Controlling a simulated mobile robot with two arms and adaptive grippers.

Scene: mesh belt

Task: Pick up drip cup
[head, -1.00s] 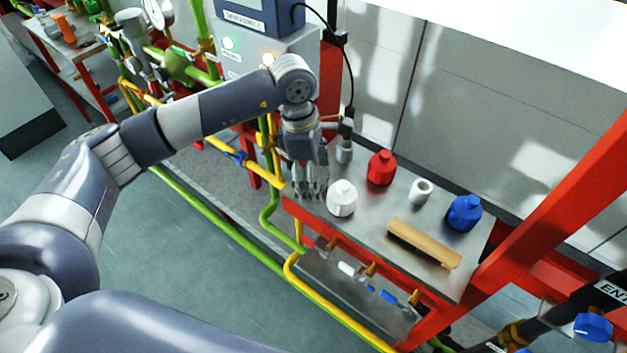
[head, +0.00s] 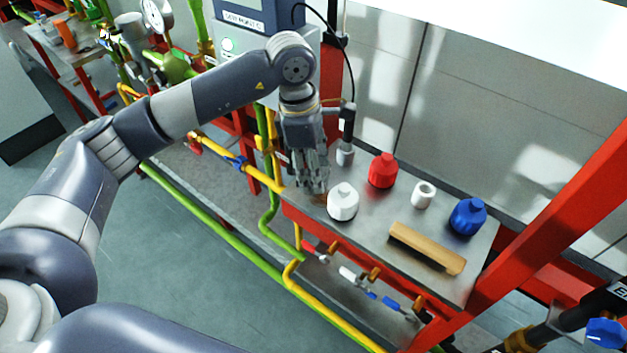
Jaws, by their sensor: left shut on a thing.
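My left gripper (head: 315,186) points down at the left end of the metal shelf (head: 375,232), just left of a white bottle (head: 342,202). Its fingers are drawn together on a small thing that they mostly hide. Only a brownish patch (head: 318,199) shows by the fingertips, and I cannot tell whether it is the held thing. A small white open cup (head: 423,195) stands upright on the shelf, well right of the gripper and apart from it. I cannot tell which of these is the drip cup. My right gripper is not in view.
A red bottle (head: 383,170), a blue bottle (head: 467,216) and a wooden block (head: 427,248) stand on the shelf. A grey probe (head: 347,135) on a cable hangs close behind the gripper. Yellow and green pipes run left of the shelf. A red post rises at right.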

